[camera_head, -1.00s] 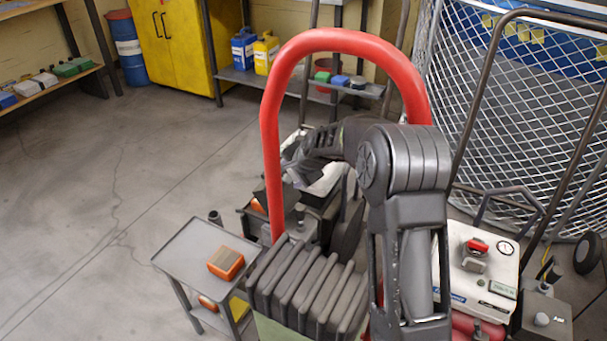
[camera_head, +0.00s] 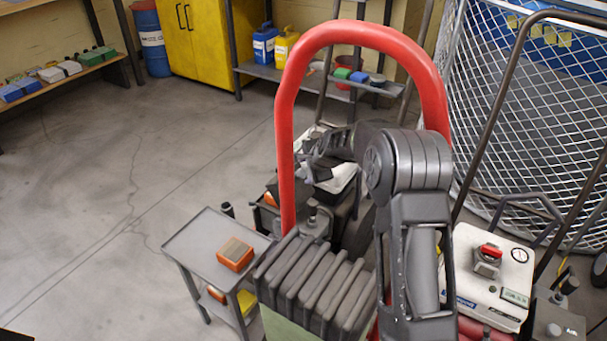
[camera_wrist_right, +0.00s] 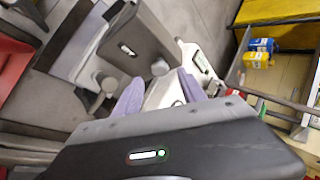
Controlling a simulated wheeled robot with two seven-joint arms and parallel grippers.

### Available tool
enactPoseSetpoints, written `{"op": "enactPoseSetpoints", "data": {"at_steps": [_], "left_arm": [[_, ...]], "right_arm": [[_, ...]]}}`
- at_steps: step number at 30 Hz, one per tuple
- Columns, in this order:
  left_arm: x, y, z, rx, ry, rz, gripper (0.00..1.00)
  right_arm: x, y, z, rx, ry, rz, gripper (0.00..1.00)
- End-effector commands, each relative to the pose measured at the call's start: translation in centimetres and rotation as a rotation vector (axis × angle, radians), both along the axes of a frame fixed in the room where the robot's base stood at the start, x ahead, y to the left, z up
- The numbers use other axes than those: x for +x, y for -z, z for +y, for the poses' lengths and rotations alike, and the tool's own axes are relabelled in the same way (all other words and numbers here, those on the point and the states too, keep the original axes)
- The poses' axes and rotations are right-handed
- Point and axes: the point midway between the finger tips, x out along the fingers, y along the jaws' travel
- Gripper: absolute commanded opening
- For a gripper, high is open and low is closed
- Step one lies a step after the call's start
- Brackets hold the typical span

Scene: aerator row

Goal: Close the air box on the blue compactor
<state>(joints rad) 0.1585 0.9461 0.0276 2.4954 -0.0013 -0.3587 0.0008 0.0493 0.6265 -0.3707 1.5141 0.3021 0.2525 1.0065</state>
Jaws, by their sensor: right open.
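My right arm reaches forward through the red hoop handle (camera_head: 284,150). My right gripper (camera_head: 312,165) is partly hidden behind the hoop, close to a white and dark machine (camera_head: 342,178). In the right wrist view, the two purple fingers of this gripper (camera_wrist_right: 160,92) are apart with a pale surface between them. A grey-brown panel (camera_wrist_right: 150,35) with a small round knob stands just beyond the fingers; I cannot tell whether it is the air box or its lid. I cannot make out a blue compactor body. My left gripper does not show.
A small grey cart (camera_head: 205,243) with an orange block (camera_head: 235,254) stands at left. A white control box (camera_head: 485,275) with a red switch is at right, before a wire mesh cage (camera_head: 510,110). A shelf with blue and yellow jugs (camera_head: 284,44) stands behind. The left floor is clear.

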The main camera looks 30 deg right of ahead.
Motion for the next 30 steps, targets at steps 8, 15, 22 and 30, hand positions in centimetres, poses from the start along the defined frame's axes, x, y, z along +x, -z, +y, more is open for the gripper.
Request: {"op": "enactPoseSetpoints", "data": {"at_steps": [8,15,22,30], "left_arm": [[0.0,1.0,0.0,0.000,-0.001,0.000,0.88],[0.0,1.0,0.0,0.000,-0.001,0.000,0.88],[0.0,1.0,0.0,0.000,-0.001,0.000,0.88],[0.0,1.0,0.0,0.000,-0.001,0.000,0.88]], "right_arm": [[2.5,3.2,-0.2,0.000,0.000,0.001,0.49],[2.9,3.5,-0.3,0.000,0.000,0.000,0.49],[2.9,3.4,-0.3,0.000,0.000,0.000,0.40],[2.9,3.4,-0.3,0.000,0.000,0.000,0.17]]}}
